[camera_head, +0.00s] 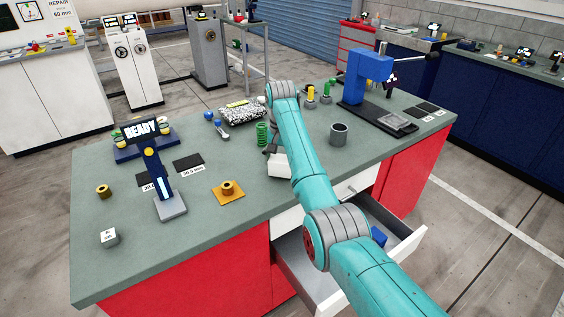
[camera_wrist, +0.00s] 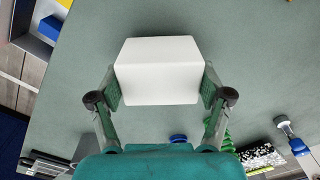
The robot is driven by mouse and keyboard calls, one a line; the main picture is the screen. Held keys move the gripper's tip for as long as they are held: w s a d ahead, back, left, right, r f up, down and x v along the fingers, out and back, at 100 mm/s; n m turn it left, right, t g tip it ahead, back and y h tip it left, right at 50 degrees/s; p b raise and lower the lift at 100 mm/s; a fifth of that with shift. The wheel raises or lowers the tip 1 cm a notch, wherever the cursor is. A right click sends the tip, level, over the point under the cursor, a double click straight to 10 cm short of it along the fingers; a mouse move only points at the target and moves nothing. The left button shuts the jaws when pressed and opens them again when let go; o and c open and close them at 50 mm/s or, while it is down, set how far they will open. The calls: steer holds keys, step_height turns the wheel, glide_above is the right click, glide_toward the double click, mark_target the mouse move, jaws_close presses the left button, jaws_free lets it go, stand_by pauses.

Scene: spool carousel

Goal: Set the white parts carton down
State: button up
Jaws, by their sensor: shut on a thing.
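The white parts carton (camera_wrist: 157,60) is a plain white block between the two fingers of my gripper (camera_wrist: 160,86) in the wrist view. Both fingers press on its sides, and the jaws are shut on it. In the head view the carton (camera_head: 277,166) shows partly behind my teal arm, over the grey-green bench top (camera_head: 240,205) near its front edge. My arm hides the carton's right side there. I cannot tell whether its underside touches the bench or is a little above it.
An open drawer (camera_head: 297,272) with a blue item (camera_head: 379,236) juts from the bench front. A green spring (camera_head: 262,134), a grey cup (camera_head: 339,134) and a blue press (camera_head: 366,75) stand around my arm. An orange flanged part (camera_head: 228,191) is left, with clear bench around it.

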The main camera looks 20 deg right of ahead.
mark_target(281, 159)
steer(key=shift+f, duration=0.4)
steer(key=shift+f, duration=0.15)
steer(key=o, duration=1.3)
steer(key=shift+c, duration=0.2)
step_height(281, 159, up, 12)
